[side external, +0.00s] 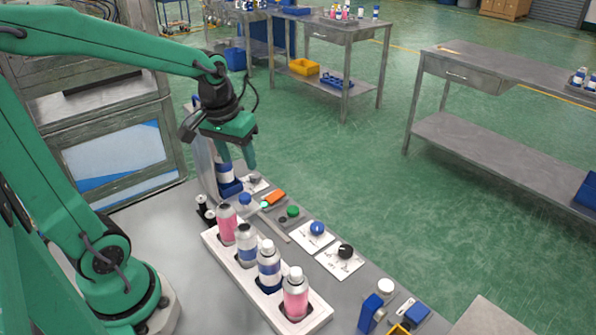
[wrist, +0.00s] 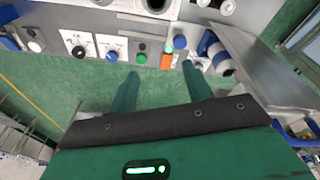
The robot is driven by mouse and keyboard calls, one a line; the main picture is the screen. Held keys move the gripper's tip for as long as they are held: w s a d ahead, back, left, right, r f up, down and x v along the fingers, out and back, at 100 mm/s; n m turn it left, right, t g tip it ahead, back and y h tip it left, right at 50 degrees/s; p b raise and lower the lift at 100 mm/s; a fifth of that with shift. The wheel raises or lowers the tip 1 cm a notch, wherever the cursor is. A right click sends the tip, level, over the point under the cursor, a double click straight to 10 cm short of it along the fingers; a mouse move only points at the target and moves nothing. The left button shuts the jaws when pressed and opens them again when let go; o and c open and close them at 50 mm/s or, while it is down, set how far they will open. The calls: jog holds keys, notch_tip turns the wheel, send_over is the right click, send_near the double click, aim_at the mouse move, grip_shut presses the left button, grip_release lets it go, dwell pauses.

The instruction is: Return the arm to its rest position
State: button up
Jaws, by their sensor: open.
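My gripper (side external: 235,163) hangs at the end of my green arm, above the far end of the bench, close to a can with blue parts (side external: 226,178) at the crimping station. In the wrist view my gripper (wrist: 160,80) shows two green fingers spread apart with nothing between them. The fingers point toward the control panel (wrist: 128,48), which carries a green button (wrist: 142,47), an orange part (wrist: 167,61) and dials. In the side view one finger partly covers the other.
A white rack (side external: 235,264) holds several pink or blue-banded cans along the bench. Control plates with a blue knob (side external: 317,228) and a black knob (side external: 345,251) lie to its right. Blue and yellow items stand at the near bench end. Open green floor (side external: 330,160) lies beyond the bench.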

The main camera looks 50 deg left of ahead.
jog(key=s+d+r+m+t, duration=0.3)
jog(key=s+d+r+m, duration=0.1)
jog(key=s, duration=0.4)
jog(key=shift+d+r+m, duration=0.3)
jog(key=shift+d+r, duration=0.2)
jog(key=shift+d, duration=0.65)
